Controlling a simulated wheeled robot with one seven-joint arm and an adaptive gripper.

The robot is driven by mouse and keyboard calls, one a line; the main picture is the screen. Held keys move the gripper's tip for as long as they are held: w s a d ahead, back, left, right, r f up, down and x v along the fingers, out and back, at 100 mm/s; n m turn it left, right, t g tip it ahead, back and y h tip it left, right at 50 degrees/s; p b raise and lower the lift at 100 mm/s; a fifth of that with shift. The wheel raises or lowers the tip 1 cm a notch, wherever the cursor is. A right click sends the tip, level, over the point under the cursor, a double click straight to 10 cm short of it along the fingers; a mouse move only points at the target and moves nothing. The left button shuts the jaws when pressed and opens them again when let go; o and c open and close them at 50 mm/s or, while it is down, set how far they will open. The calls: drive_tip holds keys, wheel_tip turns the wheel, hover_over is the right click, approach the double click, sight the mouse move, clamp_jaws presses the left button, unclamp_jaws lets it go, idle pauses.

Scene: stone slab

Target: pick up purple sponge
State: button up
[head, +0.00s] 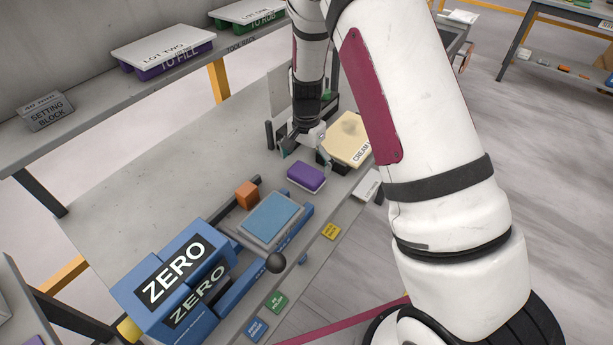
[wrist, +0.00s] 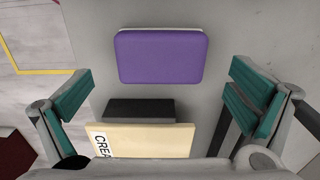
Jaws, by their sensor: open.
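The purple sponge (head: 306,176) lies flat on the grey slab, with a pale layer showing along its edge. In the wrist view the sponge (wrist: 161,56) is at the upper middle, a rounded purple rectangle. My gripper (head: 302,150) is just behind the sponge in the head view, low over the slab and partly hidden. In the wrist view my gripper (wrist: 163,98) is open, with teal finger pads at left and right. The sponge lies ahead of and between the pads, apart from both. Nothing is held.
A cream box (head: 347,139) stands beside my gripper; its edge (wrist: 150,140) shows between the fingers. A blue fixture marked ZERO (head: 172,284), a light blue pad (head: 271,220) and an orange block (head: 247,195) are nearer. The slab's left part (head: 180,170) is clear.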

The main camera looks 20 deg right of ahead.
sight(306, 172)
drive_tip(key=shift+f+p, duration=0.4)
drive_tip(key=shift+f, duration=1.8)
drive_tip(key=c, duration=0.9)
drive_tip(key=shift+o, duration=0.2)
drive_tip(key=shift+w+r, duration=0.15)
drive_tip(key=shift+r, duration=0.65)
wheel_tip(306, 172, up, 2)
drive_tip(key=shift+r+b, duration=0.1)
drive_tip(key=shift+b, duration=0.4)
drive_tip(key=s+d+r, duration=0.1)
drive_tip(key=s+d, duration=0.1)
drive_tip(key=s, duration=1.4)
drive_tip(key=shift+d+r, duration=0.15)
drive_tip(key=shift+d, duration=0.25)
